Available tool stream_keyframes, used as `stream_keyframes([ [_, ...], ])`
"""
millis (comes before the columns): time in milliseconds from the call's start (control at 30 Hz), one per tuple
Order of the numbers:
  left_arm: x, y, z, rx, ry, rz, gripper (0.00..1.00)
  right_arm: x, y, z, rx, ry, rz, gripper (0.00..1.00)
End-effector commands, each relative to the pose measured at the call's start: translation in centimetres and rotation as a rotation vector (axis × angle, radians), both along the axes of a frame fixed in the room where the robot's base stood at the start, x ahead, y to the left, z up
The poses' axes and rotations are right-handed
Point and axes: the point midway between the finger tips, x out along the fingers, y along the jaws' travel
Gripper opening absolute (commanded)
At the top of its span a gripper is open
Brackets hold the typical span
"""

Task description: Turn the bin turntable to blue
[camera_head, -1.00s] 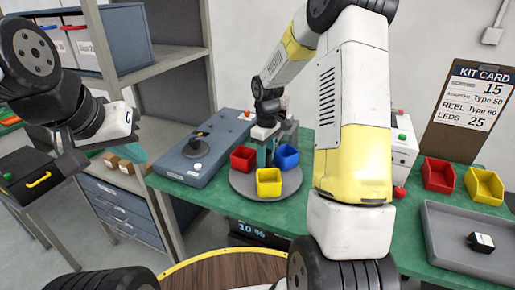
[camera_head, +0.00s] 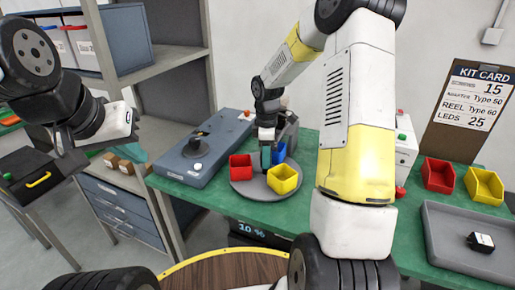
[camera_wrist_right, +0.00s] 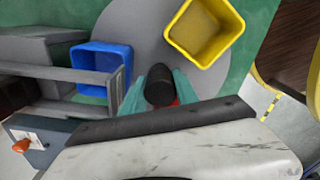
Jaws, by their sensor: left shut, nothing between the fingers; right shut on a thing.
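The bin turntable (camera_head: 250,194) is a grey disc on the green bench. It carries a red bin (camera_head: 240,168) at left, a yellow bin (camera_head: 283,180) at front right and a blue bin (camera_head: 279,152) at the back, partly hidden by my right gripper (camera_head: 266,158). In the right wrist view, my right gripper (camera_wrist_right: 160,92) is shut on a dark round knob (camera_wrist_right: 158,84), with the blue bin (camera_wrist_right: 100,68) to the left and the yellow bin (camera_wrist_right: 204,32) above right. Only a sliver of red shows behind the knob. My left gripper (camera_head: 133,158) is shut and empty near the shelf.
A grey-blue box (camera_head: 206,150) with a black knob stands left of the turntable. A grey housing stands close behind the disc. At right are another red bin (camera_head: 438,175), another yellow bin (camera_head: 484,187), a grey tray (camera_head: 450,255) and a kit card (camera_head: 475,97).

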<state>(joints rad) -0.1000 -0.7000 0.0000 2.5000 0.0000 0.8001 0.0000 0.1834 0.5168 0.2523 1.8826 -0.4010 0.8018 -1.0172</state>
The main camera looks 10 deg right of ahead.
Motion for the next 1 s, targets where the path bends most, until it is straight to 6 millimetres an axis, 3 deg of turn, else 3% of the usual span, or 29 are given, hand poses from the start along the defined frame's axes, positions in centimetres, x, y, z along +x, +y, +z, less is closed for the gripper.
stream_keyframes([
  [367, 0.00, 0.00, 0.00, 0.000, 0.000, 0.000, 0.00, 0.21, -0.01, 0.17, 0.000, -0.007, 0.002, 0.00],
  [400, 0.00, 0.00, 0.00, 0.000, 0.000, 0.000, 0.00, 0.21, -0.01, 0.17, 0.000, -0.007, 0.002, 0.42],
  [500, 0.00, 0.00, 0.00, 0.000, 0.000, 0.000, 0.00, 0.16, -0.01, 0.13, 0.001, -0.005, 0.002, 0.58],
  [833, 0.00, 0.00, 0.00, 0.000, 0.000, 0.000, 0.00, 0.10, -0.02, 0.04, 0.000, -0.003, -0.023, 0.58],
  [1000, 0.00, 0.00, 0.00, 0.000, 0.000, 0.000, 0.00, 0.08, -0.09, 0.03, -0.001, -0.003, -0.166, 0.58],
])
